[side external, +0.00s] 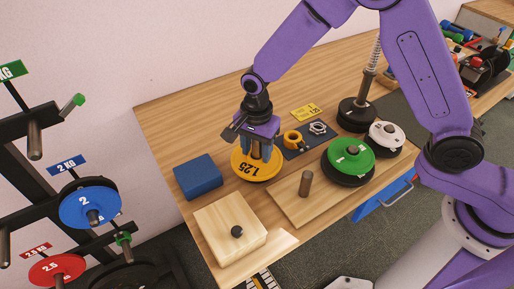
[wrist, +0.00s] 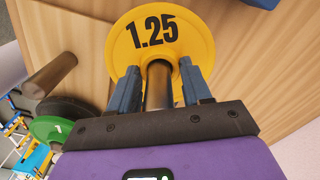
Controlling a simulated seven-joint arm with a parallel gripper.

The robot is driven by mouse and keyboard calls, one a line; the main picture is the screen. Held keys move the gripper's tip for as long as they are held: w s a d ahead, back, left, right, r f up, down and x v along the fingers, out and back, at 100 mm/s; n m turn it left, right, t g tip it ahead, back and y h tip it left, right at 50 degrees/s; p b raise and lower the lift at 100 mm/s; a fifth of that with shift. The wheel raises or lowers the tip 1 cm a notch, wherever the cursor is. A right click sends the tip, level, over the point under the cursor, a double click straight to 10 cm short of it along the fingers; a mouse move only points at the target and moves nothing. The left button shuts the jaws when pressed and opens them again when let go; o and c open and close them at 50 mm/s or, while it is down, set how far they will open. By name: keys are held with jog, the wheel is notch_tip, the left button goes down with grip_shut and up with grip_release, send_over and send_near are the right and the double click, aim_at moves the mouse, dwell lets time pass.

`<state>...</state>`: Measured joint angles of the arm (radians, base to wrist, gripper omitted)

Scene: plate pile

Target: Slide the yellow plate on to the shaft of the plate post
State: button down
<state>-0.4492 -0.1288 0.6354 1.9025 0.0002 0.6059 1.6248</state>
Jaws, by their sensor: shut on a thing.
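The yellow plate (side external: 240,167), marked 1.25, lies roughly flat under my gripper (side external: 257,152) in the side view. It fills the upper middle of the wrist view (wrist: 127,52). My gripper (wrist: 160,76) points down, shut on the yellow plate near its middle. A brown metal cylinder (wrist: 158,92) stands at the plate's centre, between the fingers. I cannot tell whether it is a fixed shaft or part of the plate, nor whether the plate touches the table. A bare brown shaft (side external: 305,184) stands on a wooden board to the right, and shows left in the wrist view (wrist: 51,75).
A blue block (side external: 197,177) lies left of the plate. A green plate (side external: 338,151) lies over a black one to the right. A black base with a spring rod (side external: 356,117) stands behind.

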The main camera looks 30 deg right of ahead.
jog(key=shift+w+f, duration=0.1)
jog(key=shift+f, duration=0.05)
jog(key=shift+s+f, duration=0.15)
jog(key=shift+s, duration=0.1)
dwell(0.8)
jog(key=shift+w+r, duration=0.15)
jog(key=shift+r, duration=0.25)
dwell(0.4)
jog(key=shift+c, duration=2.1)
grip_release()
jog(key=shift+f, duration=0.1)
notch_tip(320, 180, up, 18)
jog(key=shift+f, duration=0.2)
